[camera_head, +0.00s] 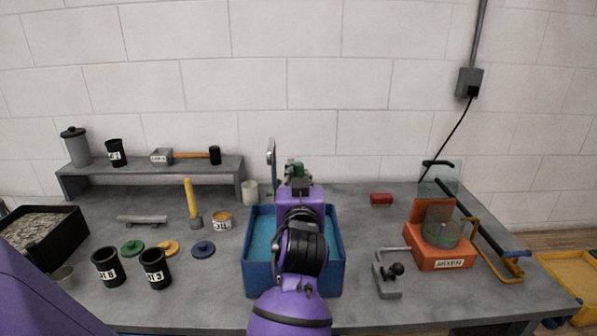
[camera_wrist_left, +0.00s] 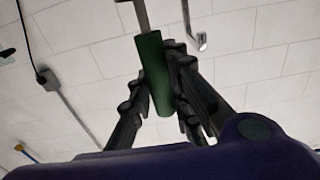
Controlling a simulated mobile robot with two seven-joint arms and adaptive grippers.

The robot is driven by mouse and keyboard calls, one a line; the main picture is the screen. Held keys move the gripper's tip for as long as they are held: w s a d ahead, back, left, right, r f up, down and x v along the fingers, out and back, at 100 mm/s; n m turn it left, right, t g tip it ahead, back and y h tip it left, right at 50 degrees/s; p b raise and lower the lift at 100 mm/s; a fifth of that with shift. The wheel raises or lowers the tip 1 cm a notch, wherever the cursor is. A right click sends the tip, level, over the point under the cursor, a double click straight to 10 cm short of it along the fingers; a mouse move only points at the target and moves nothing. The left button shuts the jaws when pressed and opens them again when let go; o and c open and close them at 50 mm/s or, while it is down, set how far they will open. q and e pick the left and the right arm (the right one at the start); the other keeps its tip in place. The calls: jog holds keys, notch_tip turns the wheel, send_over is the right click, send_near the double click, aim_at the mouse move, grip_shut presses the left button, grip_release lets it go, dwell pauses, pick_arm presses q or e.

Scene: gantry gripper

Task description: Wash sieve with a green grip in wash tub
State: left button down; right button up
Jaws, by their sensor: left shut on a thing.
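The sieve (camera_head: 271,161) shows in the head view as a thin grey shape seen nearly edge-on, upright above the back of the wash tub. Its green grip (camera_wrist_left: 155,78) is between the fingers of my left gripper in the wrist view, with a metal shaft running up from it. My left gripper (camera_head: 297,170) is shut on this grip and is above the back part of the tub. The blue wash tub (camera_head: 254,279) holds teal water. My arm hides the middle of the tub. My right gripper is not in view.
Left of the tub are a yellow-handled tool (camera_head: 192,202), an open tin (camera_head: 222,219), a blue lid (camera_head: 203,249) and black cups (camera_head: 156,268). A white cup (camera_head: 250,192) stands close behind it. A grey clamp-like device (camera_head: 387,279) and orange box (camera_head: 424,262) stand right.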

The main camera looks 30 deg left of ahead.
pick_arm(q)
jog(key=shift+f, duration=0.5)
notch_tip(320, 180, down, 4)
jog(key=shift+r+b, duration=0.1)
jog(key=shift+b, duration=0.3)
jog(key=shift+f+b, duration=0.4)
jog(key=shift+f, duration=0.5)
jog(key=shift+f+b, duration=0.75)
jog(key=shift+f, duration=0.85)
notch_tip(320, 180, down, 4)
jog(key=shift+f+b, duration=0.2)
jog(key=shift+b, duration=0.9)
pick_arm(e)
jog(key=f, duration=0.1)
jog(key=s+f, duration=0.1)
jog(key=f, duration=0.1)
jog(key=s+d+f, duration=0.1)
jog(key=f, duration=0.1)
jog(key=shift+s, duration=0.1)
pick_arm(q)
jog(key=shift+r, duration=0.15)
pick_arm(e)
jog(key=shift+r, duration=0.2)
